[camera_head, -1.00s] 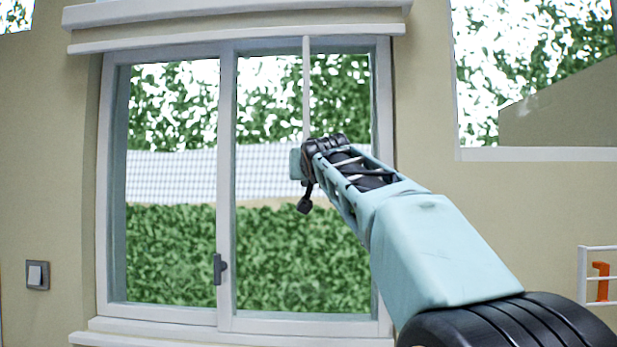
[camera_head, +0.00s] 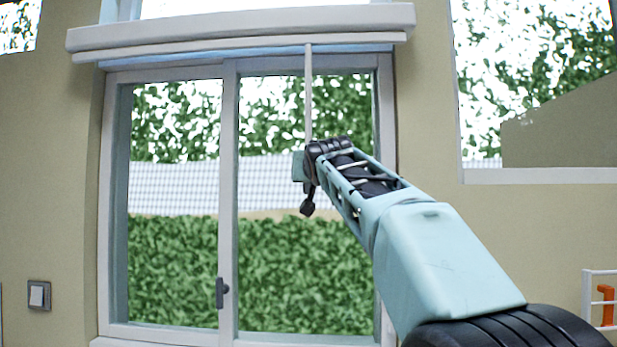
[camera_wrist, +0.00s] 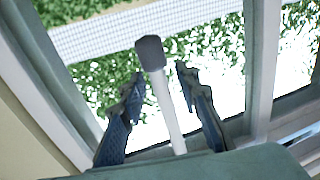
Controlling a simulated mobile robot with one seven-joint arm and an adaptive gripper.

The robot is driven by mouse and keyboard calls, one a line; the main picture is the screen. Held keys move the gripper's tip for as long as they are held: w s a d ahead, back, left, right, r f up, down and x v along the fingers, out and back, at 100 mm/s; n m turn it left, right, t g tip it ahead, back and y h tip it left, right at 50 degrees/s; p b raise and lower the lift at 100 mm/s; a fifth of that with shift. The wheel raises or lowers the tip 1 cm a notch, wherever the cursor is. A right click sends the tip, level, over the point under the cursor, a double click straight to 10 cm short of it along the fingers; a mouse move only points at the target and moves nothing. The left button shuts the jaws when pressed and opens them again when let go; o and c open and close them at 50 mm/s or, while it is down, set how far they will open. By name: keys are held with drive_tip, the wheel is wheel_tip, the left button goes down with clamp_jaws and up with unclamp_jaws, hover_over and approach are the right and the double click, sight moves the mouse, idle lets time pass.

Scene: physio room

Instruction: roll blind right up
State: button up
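The blind is at the top of the window. Its white bottom bar (camera_head: 200,49) sits just under the long white housing (camera_head: 240,26), with no visible fabric below it. A thin white rod (camera_head: 308,95) hangs from the bar's right half to my gripper (camera_head: 312,170). In the wrist view the white rod (camera_wrist: 171,112) runs between my fingers (camera_wrist: 161,80), with a visible gap on each side. Its dark end knob (camera_wrist: 150,52) lies past the fingertips. My gripper looks open around the rod. In the head view its fingers are partly hidden by my arm.
The sliding window (camera_head: 229,180) with a dark handle (camera_head: 221,292) is behind my gripper. A second window (camera_head: 535,90) is at the right. A light switch (camera_head: 38,295) is on the left wall. A white rack (camera_head: 590,290) with an orange item stands at lower right.

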drive_tip(key=shift+f, duration=0.25)
drive_tip(key=s+d, duration=0.1)
drive_tip(key=s, duration=0.6)
drive_tip(key=shift+d, duration=0.2)
drive_tip(key=shift+s, duration=0.1)
idle(0.3)
